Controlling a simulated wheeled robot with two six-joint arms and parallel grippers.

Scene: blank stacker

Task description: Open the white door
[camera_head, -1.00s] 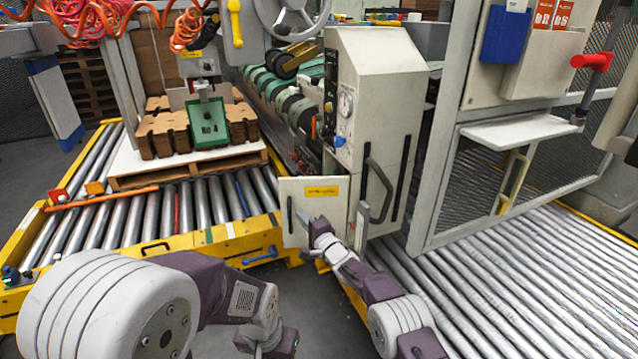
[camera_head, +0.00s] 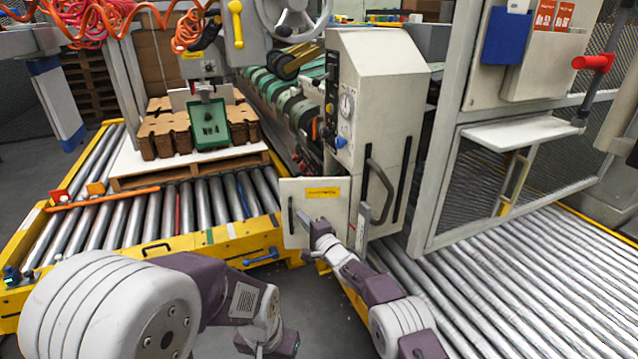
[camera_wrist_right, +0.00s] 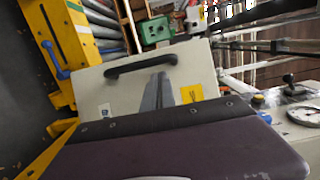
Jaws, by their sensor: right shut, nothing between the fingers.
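The white door (camera_head: 325,218) is a flat panel with a yellow label and a black bar handle (camera_head: 290,209) near its left edge. It stands out past the left side of the pale machine cabinet (camera_head: 375,120), above the yellow conveyor frame. My right gripper (camera_head: 304,218) is in front of the door, right of the handle, its fingers shut and empty. In the right wrist view the fingers (camera_wrist_right: 158,92) lie over the door face (camera_wrist_right: 115,90), pointing toward the handle (camera_wrist_right: 141,64); contact is unclear. My left arm shows at the lower left, but its fingers are not visible.
A roller conveyor with a yellow frame (camera_head: 220,238) runs left of and behind the door. Cardboard pieces and a green tray (camera_head: 208,127) sit on a pallet there. More rollers (camera_head: 510,290) lie to the right. A caged frame (camera_head: 430,190) stands right of the cabinet.

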